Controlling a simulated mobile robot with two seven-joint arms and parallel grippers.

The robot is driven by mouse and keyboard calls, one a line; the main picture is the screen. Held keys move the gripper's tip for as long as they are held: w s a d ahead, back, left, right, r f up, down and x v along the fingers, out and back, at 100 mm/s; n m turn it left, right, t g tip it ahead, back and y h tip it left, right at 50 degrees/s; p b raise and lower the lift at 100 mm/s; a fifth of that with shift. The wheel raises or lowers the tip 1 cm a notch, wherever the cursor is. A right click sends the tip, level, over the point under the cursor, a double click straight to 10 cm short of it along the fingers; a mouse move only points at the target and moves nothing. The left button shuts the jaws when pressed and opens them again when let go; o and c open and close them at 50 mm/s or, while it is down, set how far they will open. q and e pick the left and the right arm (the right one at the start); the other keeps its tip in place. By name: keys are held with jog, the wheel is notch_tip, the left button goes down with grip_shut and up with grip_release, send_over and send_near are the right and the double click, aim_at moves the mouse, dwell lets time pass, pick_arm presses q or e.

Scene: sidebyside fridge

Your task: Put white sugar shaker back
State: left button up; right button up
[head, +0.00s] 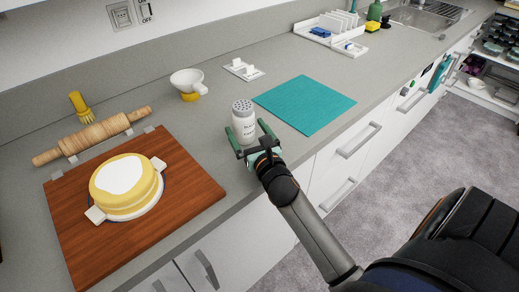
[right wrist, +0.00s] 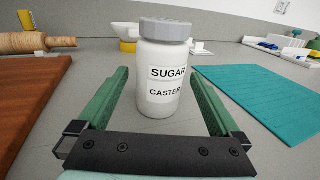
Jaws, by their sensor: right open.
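The white sugar shaker (head: 243,124) with a grey perforated lid stands upright on the grey counter. In the right wrist view the shaker (right wrist: 162,75) shows the words SUGAR and CASTER. My right gripper (head: 256,139) is open, with its green fingers on either side of the shaker. In the right wrist view the gripper (right wrist: 160,95) has a gap between each finger and the shaker. My left gripper is in neither view.
A wooden board (head: 195,190) with a yellow cake (head: 125,186) lies to the left. A small white holder (head: 243,69) and teal mat (head: 305,104) lie nearby.

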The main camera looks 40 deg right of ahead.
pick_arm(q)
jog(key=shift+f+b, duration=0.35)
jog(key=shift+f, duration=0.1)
pick_arm(e)
jog(key=v, duration=1)
jog(key=shift+d, duration=0.1)
